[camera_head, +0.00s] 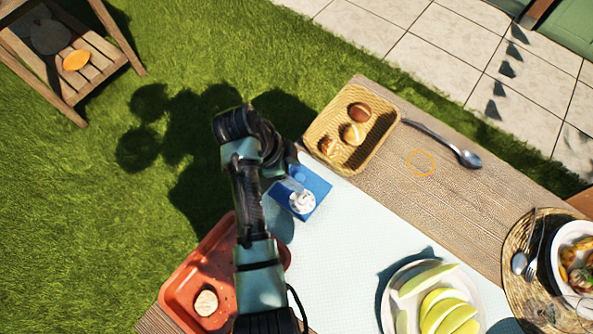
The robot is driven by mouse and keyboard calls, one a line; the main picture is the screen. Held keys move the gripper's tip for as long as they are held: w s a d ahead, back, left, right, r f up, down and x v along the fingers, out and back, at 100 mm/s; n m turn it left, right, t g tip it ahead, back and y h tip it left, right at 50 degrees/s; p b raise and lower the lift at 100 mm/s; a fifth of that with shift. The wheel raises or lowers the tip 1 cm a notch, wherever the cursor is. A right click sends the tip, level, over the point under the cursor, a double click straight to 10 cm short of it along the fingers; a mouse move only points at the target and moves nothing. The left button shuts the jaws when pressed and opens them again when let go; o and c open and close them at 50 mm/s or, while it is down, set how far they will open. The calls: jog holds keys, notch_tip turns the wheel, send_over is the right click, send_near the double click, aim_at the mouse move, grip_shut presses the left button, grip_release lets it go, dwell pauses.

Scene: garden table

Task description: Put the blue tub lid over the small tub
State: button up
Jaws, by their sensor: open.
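A flat blue square (317,183) lies on the light cloth near the table's left edge. A small whitish round thing (302,203) is on it, with a clear, pale shape beside it. It may be the small tub, but I cannot tell. I cannot pick out the blue lid for certain; the blue square or a small blue patch beside my wrist may be it. My gripper (288,172) points down over the blue square's upper left side, mostly hidden by my wrist. It is open. I cannot tell whether it touches anything.
A wicker basket (323,122) with bread rolls stands behind, with a spoon (445,146) to its right. A red tray (182,290) is at front left, partly behind my arm. A plate of melon slices (391,311) is at front right. Bare wood lies right of the basket.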

jog(key=p+v, duration=0.2)
jog(key=v, duration=1)
jog(key=shift+f, duration=0.1)
